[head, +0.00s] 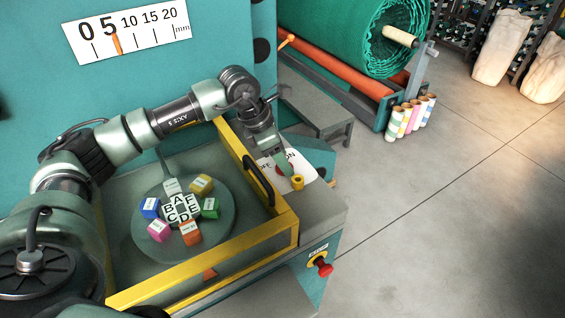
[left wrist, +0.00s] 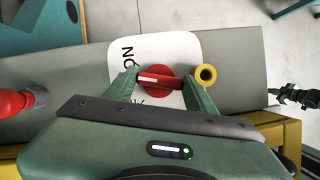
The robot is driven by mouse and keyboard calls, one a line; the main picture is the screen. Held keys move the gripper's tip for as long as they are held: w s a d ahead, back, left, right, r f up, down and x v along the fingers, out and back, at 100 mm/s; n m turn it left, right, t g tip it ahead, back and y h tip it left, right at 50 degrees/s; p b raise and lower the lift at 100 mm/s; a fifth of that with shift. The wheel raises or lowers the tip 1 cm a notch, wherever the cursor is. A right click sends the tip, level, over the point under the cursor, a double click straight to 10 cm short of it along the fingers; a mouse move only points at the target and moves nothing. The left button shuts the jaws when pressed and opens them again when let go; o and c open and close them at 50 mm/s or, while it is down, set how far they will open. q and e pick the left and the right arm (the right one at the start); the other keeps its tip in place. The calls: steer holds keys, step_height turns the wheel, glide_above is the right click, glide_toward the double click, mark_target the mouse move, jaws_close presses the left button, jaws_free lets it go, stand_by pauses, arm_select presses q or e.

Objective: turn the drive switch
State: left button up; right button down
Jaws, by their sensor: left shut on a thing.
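The drive switch (left wrist: 158,80) is a red round knob with a raised bar across it, on a white plate (left wrist: 183,43) in the left wrist view. The letters ON show on the plate; the other label is mostly hidden by a finger. The bar lies nearly crosswise between the fingers. My left gripper (left wrist: 162,85) is shut on this bar. In the head view my left gripper (head: 283,166) reaches down over the white plate (head: 305,168) on the machine's grey top and hides most of the knob. My right gripper is not in view.
A yellow ring-shaped part (head: 297,183) stands close beside the switch. A black handle (head: 259,179) and yellow guard frame (head: 285,224) lie left of it. A red mushroom button (head: 325,270) is on the front. Lettered cubes sit on a round plate (head: 150,228) inside the frame.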

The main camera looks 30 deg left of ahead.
arm_select(q)
steer(key=n+b, duration=0.2)
steer(key=n+y, duration=0.1)
steer(key=shift+f+n+t+b, duration=0.25)
steer(key=shift+n+t+b, duration=0.15)
steer(key=n+b, duration=0.1)
steer(key=n+y+b, duration=0.1)
steer(key=n, duration=0.1)
steer(key=shift+d+n+t+y+b, duration=0.15)
steer(key=shift+n+t+y+b, duration=0.15)
steer(key=shift+b, duration=0.1)
steer(key=shift+s+d+n+y+b, duration=0.1)
steer(key=shift+n+y+b, duration=0.55)
steer(key=shift+n, duration=0.55)
steer(key=shift+r+n+y+b, duration=0.2)
steer(key=shift+n+b, duration=0.5)
steer(key=shift+n, duration=0.5)
steer(key=o, duration=1.4)
steer(key=shift+r, duration=0.1)
